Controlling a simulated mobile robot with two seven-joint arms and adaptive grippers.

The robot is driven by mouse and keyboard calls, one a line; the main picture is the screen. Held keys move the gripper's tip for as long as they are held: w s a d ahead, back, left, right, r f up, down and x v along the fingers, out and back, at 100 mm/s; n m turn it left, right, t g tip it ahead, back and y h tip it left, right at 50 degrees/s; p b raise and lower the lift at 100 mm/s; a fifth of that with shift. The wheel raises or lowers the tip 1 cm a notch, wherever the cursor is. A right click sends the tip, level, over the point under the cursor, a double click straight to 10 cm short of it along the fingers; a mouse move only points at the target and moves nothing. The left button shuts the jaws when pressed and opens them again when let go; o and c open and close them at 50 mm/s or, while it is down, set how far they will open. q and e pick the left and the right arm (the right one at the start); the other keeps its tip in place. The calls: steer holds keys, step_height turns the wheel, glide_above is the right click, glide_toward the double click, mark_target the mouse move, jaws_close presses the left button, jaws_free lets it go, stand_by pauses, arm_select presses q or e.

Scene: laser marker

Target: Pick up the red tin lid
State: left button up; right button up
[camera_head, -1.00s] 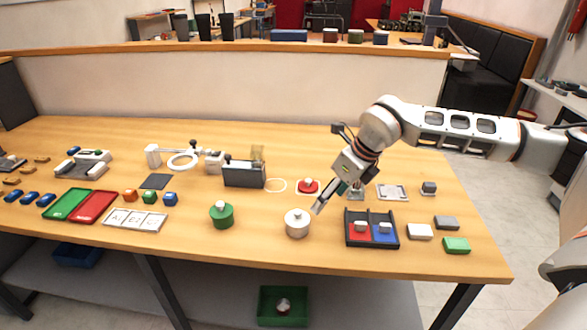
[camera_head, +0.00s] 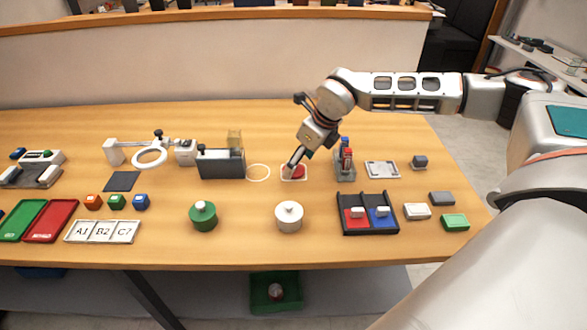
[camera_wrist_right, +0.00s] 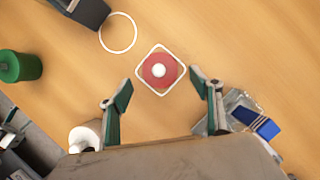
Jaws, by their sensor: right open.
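The red tin lid (camera_wrist_right: 158,72) is a round red disc with a white knob. It lies inside a white outlined square on the table. In the head view the lid (camera_head: 297,173) is partly hidden by my right gripper (camera_head: 291,166). In the right wrist view my right gripper (camera_wrist_right: 163,88) is open, with its green-padded fingers spread to either side below the lid. Nothing is between the fingers; the lid sits just ahead of the fingertips. My left gripper is not in view.
A white tin (camera_head: 289,217) and a green tin (camera_head: 203,216) stand in front. A dark tray (camera_head: 368,227) with red and blue compartments is at the front right. A holder with upright red and blue items (camera_head: 346,160) stands right of the lid. An empty white ring (camera_head: 258,172) is on its left.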

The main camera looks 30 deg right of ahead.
steer(key=shift+x, duration=1.1)
steer(key=shift+w, duration=0.1)
steer(key=c, duration=1)
steer(key=shift+r, duration=0.1)
